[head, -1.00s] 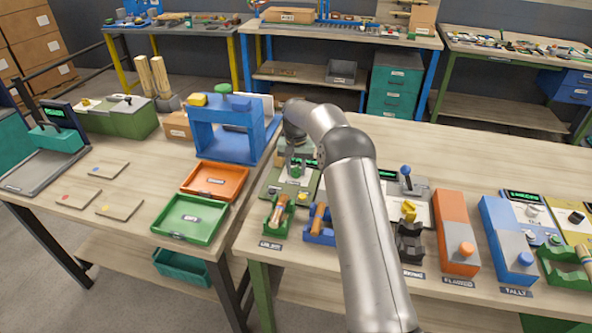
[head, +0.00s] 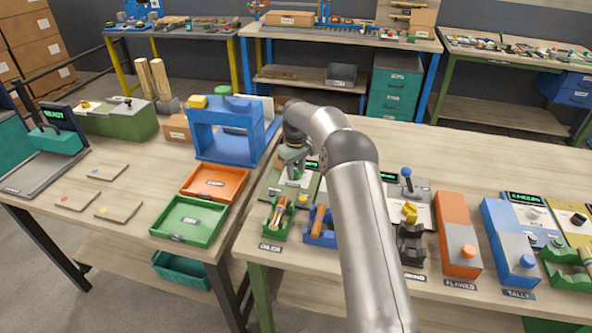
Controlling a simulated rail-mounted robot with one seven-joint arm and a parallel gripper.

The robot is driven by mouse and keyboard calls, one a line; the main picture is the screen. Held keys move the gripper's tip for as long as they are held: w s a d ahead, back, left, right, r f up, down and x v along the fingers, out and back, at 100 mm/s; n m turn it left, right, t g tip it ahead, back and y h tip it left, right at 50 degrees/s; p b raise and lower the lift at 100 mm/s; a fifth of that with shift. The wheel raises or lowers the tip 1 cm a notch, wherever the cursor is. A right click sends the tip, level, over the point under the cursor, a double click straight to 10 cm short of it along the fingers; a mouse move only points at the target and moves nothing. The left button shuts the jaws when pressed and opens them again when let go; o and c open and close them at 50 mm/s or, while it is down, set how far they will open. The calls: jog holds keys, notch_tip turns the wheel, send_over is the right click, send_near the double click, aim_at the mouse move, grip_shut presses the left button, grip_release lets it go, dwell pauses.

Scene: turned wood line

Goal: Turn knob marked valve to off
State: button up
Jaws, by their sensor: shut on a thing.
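My gripper (head: 295,171) is low over a green-edged panel (head: 275,183) near the left end of the right-hand bench, behind a label that looks like "OILER" (head: 270,248). It points down and is shut on a knob on this panel. The fingers and wrist hide most of the knob, so its marking and the way it points cannot be read. A small yellow button (head: 303,199) shows on the panel in front of the fingers.
Green (head: 278,218) and blue (head: 319,228) holders with wooden pieces stand in front of the panel. A blue frame (head: 226,135) stands to the left, behind orange (head: 214,182) and green (head: 189,218) trays. My arm hides part of the bench to the right.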

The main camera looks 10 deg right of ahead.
aim_at(296, 170)
jog(key=shift+r+n, duration=0.1)
jog(key=shift+n, duration=0.4)
jog(key=o, duration=1)
notch_tip(296, 170, up, 17)
jog(key=shift+r, duration=0.2)
